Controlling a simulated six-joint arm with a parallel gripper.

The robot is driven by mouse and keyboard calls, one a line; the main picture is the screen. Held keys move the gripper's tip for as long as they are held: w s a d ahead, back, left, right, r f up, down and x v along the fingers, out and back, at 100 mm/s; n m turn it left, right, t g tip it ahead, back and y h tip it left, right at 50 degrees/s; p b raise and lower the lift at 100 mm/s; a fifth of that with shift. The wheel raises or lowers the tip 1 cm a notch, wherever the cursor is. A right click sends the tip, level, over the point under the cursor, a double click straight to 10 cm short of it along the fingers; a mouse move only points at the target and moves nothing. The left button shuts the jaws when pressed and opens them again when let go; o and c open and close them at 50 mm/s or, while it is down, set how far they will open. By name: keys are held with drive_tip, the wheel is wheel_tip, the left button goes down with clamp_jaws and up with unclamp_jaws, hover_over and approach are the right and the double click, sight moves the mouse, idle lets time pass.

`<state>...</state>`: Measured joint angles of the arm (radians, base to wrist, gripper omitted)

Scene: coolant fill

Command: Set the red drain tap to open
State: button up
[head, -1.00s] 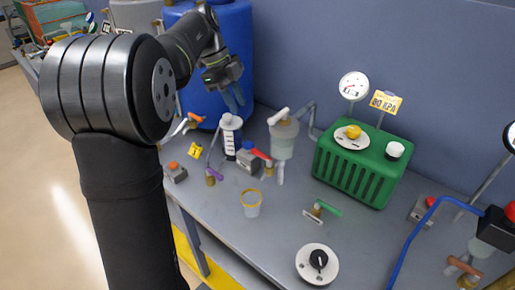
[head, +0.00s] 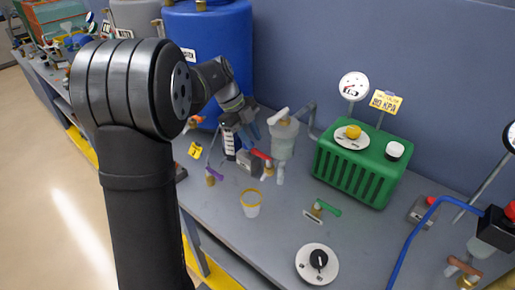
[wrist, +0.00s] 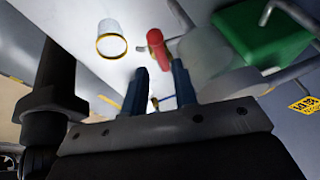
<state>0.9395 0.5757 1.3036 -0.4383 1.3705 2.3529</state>
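The red drain tap (head: 261,154) has a red lever on a brass body, on the bench between a grey box and a clear filter bowl. Its red lever also shows in the wrist view (wrist: 155,47), just beyond the fingertips. My gripper (head: 263,124) is above and a little behind the tap in the head view, pointing down towards the bench. In the wrist view my gripper (wrist: 160,68) has its two blue fingers apart with a gap between them. It looks empty and does not appear to touch the red lever.
A clear filter bowl with a white handle (head: 283,134) stands close right of the tap. A yellow-rimmed cup (head: 251,204) sits in front. A green ribbed box (head: 362,165), a green-handled valve (head: 325,207) and a black dial (head: 318,260) are to the right. A blue tank (head: 222,50) stands behind.

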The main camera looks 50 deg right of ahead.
sight(260, 152)
drive_tip(key=shift+x, duration=2.35)
clamp_jaws()
